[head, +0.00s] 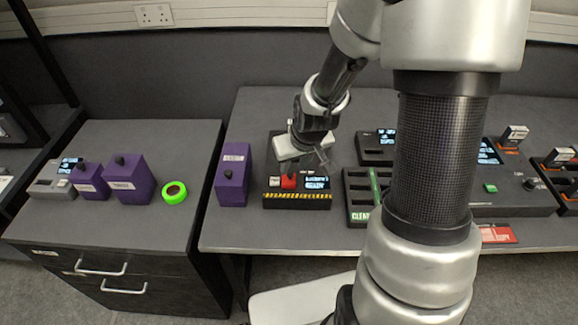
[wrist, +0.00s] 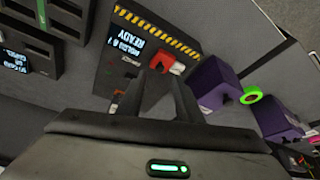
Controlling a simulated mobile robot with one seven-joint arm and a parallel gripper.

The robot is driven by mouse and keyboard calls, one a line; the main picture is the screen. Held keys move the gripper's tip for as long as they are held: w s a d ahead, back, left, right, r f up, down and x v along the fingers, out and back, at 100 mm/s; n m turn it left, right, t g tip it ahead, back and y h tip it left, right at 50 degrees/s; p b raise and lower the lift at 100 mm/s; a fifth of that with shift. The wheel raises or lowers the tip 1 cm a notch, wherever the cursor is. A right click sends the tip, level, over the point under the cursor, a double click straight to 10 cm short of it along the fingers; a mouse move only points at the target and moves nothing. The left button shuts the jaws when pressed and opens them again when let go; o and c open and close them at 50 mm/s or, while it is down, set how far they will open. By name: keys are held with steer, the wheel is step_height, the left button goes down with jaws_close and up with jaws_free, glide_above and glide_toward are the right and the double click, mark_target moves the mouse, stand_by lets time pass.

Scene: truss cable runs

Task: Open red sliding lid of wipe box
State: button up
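A black box (head: 297,201) with a yellow-and-black striped front edge stands on the table in the middle of the head view. A small red block (head: 288,182) sits on its top, beside a lit screen; I cannot tell for sure that this is the wipe box's lid. In the wrist view, the red block (wrist: 162,60) has a pale piece against it and lies just beyond my fingertips. My gripper (head: 310,163) hangs over the box. In the wrist view my gripper (wrist: 158,78) has its fingers apart with nothing held between them.
A green-marked tray (head: 361,215) is close on the right. More purple boxes (head: 127,180) and a green tape roll (head: 174,192) are on the left cabinet, across a gap.

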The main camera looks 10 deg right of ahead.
mark_target(290, 174)
steer(key=x, duration=0.5)
jaws_close()
